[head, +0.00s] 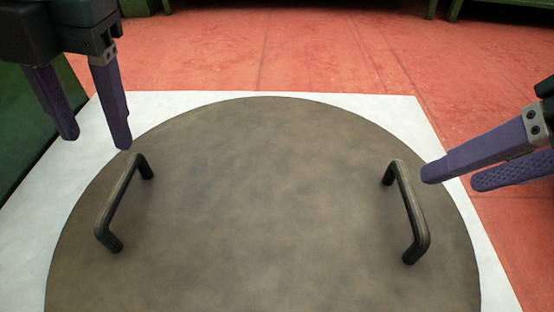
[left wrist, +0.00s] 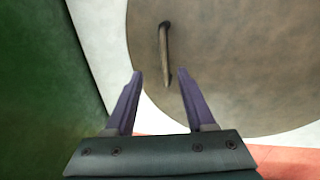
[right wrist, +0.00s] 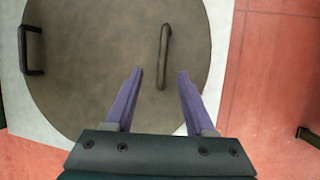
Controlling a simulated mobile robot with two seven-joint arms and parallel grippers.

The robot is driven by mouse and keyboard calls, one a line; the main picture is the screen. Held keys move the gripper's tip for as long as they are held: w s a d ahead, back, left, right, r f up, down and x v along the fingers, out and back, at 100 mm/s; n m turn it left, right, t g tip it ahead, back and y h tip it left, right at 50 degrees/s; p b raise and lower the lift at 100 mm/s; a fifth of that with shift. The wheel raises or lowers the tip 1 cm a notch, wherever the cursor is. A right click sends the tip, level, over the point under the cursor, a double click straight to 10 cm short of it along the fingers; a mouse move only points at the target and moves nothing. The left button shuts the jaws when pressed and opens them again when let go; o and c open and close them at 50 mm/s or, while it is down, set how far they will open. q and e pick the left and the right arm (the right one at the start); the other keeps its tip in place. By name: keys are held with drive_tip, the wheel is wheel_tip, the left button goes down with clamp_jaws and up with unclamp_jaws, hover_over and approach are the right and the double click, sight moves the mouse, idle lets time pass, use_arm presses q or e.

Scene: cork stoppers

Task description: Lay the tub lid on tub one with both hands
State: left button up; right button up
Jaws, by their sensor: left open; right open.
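The tub lid (head: 270,200) is a large round grey-brown disc with two dark bar handles. It lies flat on a white square surface. The left handle (head: 122,205) and the right handle (head: 408,212) stand up near opposite sides of the lid. My left gripper (head: 95,142) is open and empty, above the lid's far left edge. In the left wrist view the left handle (left wrist: 165,52) lies beyond and between the open fingers. My right gripper (head: 446,181) is open and empty, just right of the right handle. In the right wrist view that handle (right wrist: 163,56) lies ahead of its fingers. I cannot make out tub one.
The white surface (head: 408,110) shows around the lid's edge. Red floor (head: 300,55) spreads behind and to the right. A dark green object (head: 20,130) stands at the left, near my left gripper. Green legs of furniture show at the far back.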

sight(118, 182)
use_arm(q)
drive_tip(key=x, duration=1)
drive_tip(key=shift+s+d, duration=0.2)
drive_tip(key=shift+d, duration=0.2)
use_arm(e)
drive_tip(key=x, duration=0.9)
drive_tip(key=shift+d+f, duration=0.15)
drive_tip(key=shift+f, duration=0.2)
use_arm(q)
clamp_jaws()
use_arm(e)
clamp_jaws()
drive_tip(key=shift+d, duration=0.1)
